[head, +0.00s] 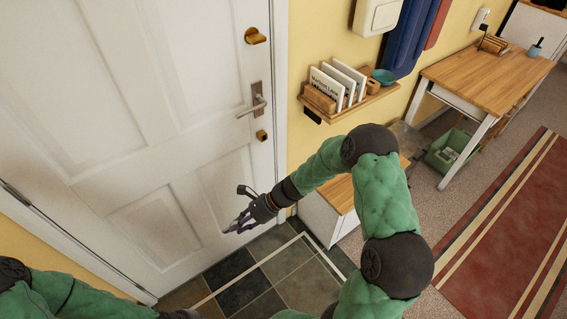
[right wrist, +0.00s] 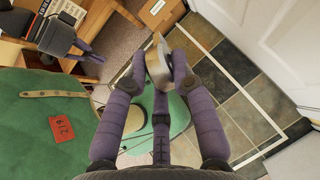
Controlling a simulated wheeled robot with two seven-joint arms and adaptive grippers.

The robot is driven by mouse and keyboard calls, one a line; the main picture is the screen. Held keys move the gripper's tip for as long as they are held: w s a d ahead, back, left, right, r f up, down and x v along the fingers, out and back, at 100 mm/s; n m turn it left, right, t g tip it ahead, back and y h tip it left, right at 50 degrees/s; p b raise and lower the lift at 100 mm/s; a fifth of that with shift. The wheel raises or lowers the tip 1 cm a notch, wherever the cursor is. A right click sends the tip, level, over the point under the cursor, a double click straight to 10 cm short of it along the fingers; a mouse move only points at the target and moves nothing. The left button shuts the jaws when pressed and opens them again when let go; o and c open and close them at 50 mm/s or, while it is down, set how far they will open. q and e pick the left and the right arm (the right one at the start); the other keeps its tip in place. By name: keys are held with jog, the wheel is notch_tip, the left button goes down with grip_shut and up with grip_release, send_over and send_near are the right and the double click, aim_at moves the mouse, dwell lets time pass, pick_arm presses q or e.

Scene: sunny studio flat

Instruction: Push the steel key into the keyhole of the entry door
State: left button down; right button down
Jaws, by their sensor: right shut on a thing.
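The white entry door (head: 150,120) fills the left of the head view. A small brass lock fitting (head: 261,135) sits below its lever handle (head: 255,103); the keyhole itself is too small to make out. My right gripper (head: 238,224) is in front of the door, lower than the lock and to its left. In the right wrist view its purple fingers are shut on the steel key (right wrist: 158,62), a flat grey metal piece between the fingertips. My left arm enters at the head view's lower left; its gripper is mostly cut off, and its jaws cannot be read.
A brass knob (head: 255,36) is high on the door. A wooden wall shelf (head: 345,102) with white cards juts out right of the frame. A low cabinet (head: 330,212) stands below it, partly behind my right arm. The tiled floor (head: 265,275) before the door is clear.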

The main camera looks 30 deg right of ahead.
jog(key=w+d+r+m+t+h+b, duration=0.1)
jog(key=w+d+r+m+t+b, duration=0.15)
jog(key=w+d+m+t, duration=0.55)
jog(key=w+d+m+t+h+b, duration=0.1)
jog(key=w+d+m+t+h, duration=0.1)
jog(key=d, duration=0.6)
jog(key=w+d+r+m+t+h, duration=0.1)
jog(key=w+d+m+t+h, duration=0.2)
jog(key=d+h, duration=0.3)
jog(key=d+m, duration=0.1)
jog(key=d, duration=0.2)
jog(key=shift+w+r+t+b, duration=0.2)
jog(key=shift+t+b, duration=0.2)
jog(key=shift+w+a+b, duration=0.15)
jog(key=shift+w+b, duration=0.15)
jog(key=shift+w, duration=1.2)
jog(key=shift+w+a+b, duration=0.15)
jog(key=shift+w+b, duration=0.1)
jog(key=shift+w, duration=1.2)
jog(key=shift+w+a, duration=0.15)
jog(key=shift+w, duration=1.6)
dwell(0.4)
